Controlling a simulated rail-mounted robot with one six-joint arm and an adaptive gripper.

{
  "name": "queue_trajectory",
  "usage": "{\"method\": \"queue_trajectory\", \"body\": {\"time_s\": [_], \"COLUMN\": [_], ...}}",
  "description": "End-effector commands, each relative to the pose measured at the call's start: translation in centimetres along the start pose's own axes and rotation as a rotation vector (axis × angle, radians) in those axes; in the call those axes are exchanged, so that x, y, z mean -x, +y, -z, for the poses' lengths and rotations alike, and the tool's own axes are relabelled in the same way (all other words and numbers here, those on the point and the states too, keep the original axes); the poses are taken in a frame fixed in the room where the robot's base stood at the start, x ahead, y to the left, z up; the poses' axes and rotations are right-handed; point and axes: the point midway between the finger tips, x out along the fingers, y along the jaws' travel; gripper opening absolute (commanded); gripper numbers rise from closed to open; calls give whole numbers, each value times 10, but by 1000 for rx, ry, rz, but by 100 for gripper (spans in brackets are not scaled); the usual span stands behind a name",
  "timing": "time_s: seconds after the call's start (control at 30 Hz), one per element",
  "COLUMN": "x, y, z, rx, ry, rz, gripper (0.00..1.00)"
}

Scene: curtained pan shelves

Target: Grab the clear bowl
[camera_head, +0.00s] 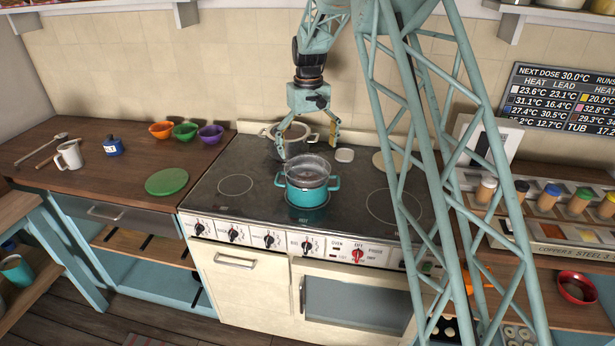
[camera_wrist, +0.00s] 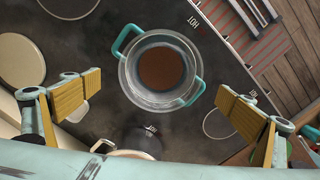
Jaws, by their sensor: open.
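The clear bowl (camera_head: 308,169) sits in the top of a teal pot (camera_head: 308,194) on the stovetop. In the wrist view the clear bowl (camera_wrist: 159,70) is seen from above, with a round brown area at its bottom. The teal pot's two handles (camera_wrist: 126,38) stick out on opposite sides of the bowl. My gripper (camera_head: 309,138) is open and empty, above and behind the bowl. In the wrist view its fingers (camera_wrist: 160,92) are spread wide, one on each side below the bowl, and do not appear to touch it.
A pale pot (camera_head: 278,144) stands behind, beneath my gripper. A small white piece (camera_head: 344,155) and a cream disc (camera_head: 385,161) lie on the stovetop (camera_head: 246,205). A green disc (camera_head: 167,181) and small coloured bowls (camera_head: 185,131) are on the left counter. The stovetop front is clear.

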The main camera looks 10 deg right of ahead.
Motion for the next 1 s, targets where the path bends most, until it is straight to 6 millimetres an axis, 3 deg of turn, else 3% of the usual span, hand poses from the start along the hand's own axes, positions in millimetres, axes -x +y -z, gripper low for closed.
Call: {"method": "queue_trajectory", "body": {"time_s": [0.3, 0.77, 1.0], "x": [-30, -34, -48], "y": [0, 0, -1], "z": [0, 0, 0], "rx": [0, 0, 0], "ry": [-1, 0, -2], "rz": [0, 0, 0], "gripper": [100, 100, 100]}}
